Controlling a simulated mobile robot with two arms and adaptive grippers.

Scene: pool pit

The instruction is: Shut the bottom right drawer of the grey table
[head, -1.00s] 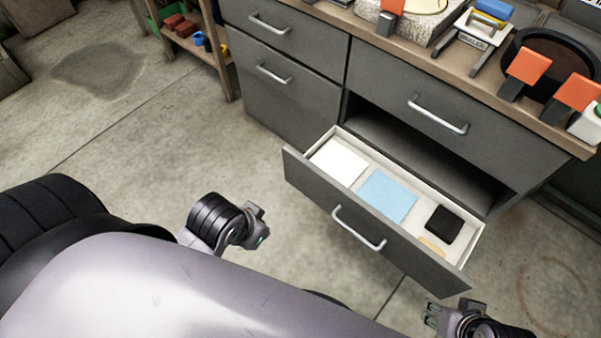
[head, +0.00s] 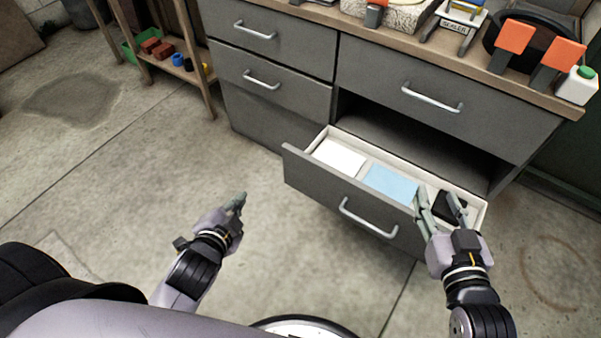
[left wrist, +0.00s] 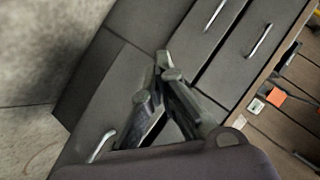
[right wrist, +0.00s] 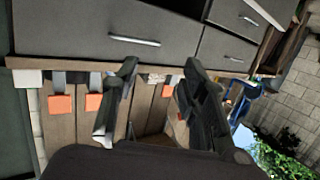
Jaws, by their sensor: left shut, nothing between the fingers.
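The grey table (head: 283,140) has its bottom right drawer (head: 318,190) pulled out. The drawer has a silver bar handle (head: 368,218) and holds a white item (head: 339,157), a light blue item (head: 391,185) and a black item partly hidden by my right gripper. My left gripper (head: 240,200) is shut and empty, above the floor to the left of the drawer and apart from it. My right gripper (head: 437,200) is open and empty. It overlaps the drawer's right end in the head view; I cannot tell whether it touches. Its spread fingers show in the right wrist view (right wrist: 158,85).
The upper right drawer (head: 430,95) and the left drawers (head: 270,80) are shut. Orange-topped items (head: 513,38) and a white bottle (head: 577,86) stand on the tabletop. A wooden shelf (head: 170,65) stands to the left. The floor in front is clear.

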